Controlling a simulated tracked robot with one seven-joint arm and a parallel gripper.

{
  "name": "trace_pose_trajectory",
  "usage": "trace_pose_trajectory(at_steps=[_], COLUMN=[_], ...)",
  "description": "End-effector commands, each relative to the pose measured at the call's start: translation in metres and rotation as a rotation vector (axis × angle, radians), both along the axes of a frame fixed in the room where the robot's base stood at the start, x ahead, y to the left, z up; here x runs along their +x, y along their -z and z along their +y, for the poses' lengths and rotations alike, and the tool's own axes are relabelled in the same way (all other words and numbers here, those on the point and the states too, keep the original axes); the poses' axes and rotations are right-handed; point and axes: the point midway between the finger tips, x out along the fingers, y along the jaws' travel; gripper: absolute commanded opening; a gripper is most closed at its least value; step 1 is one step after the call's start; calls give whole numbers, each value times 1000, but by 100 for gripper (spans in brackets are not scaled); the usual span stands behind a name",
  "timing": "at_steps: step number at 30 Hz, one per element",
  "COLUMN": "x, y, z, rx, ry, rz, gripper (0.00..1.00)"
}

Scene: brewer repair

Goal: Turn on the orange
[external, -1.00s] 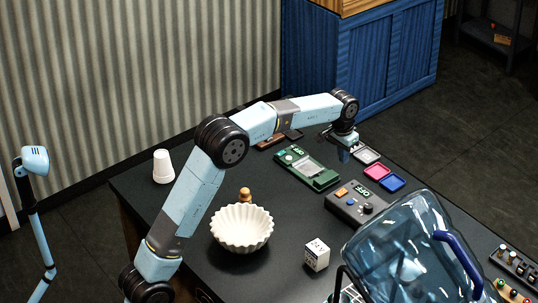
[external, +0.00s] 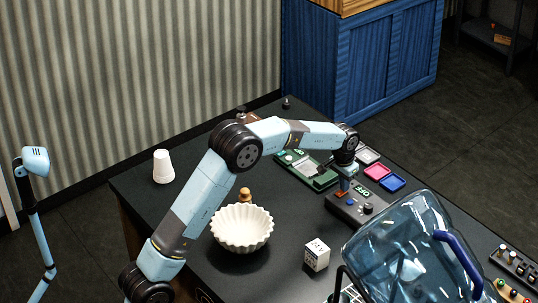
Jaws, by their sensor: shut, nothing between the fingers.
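A dark grey control box (external: 350,211) lies on the black table, right of centre. It carries a small orange switch (external: 341,193) at its far left, a green OFF display beside it and dark knobs. My gripper (external: 344,184) points down right at the orange switch, its fingers shut and empty. The fingertips partly hide the switch. I cannot tell whether they touch it.
A green device (external: 322,180) lies behind the box, and pink (external: 369,172) and blue (external: 391,183) trays lie behind it to the right. A white fluted bowl (external: 241,227) and a white cube (external: 317,255) stand to the left.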

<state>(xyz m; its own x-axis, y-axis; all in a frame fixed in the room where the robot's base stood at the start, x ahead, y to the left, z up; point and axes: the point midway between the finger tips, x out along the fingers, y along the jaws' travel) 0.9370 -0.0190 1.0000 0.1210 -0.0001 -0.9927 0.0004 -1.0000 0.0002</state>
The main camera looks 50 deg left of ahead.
Motion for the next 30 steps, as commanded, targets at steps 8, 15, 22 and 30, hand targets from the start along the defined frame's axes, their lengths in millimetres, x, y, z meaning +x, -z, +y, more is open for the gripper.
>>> trace_pose_trajectory(at_steps=[8, 15, 22, 30], x=[0, 1, -2, -12], y=[1, 4, 4, 1], z=[0, 0, 0, 0], rx=[0, 0, 0, 0], ry=[0, 0, 0, 0], rz=[0, 1, 3, 5], gripper=[0, 0, 0, 0])
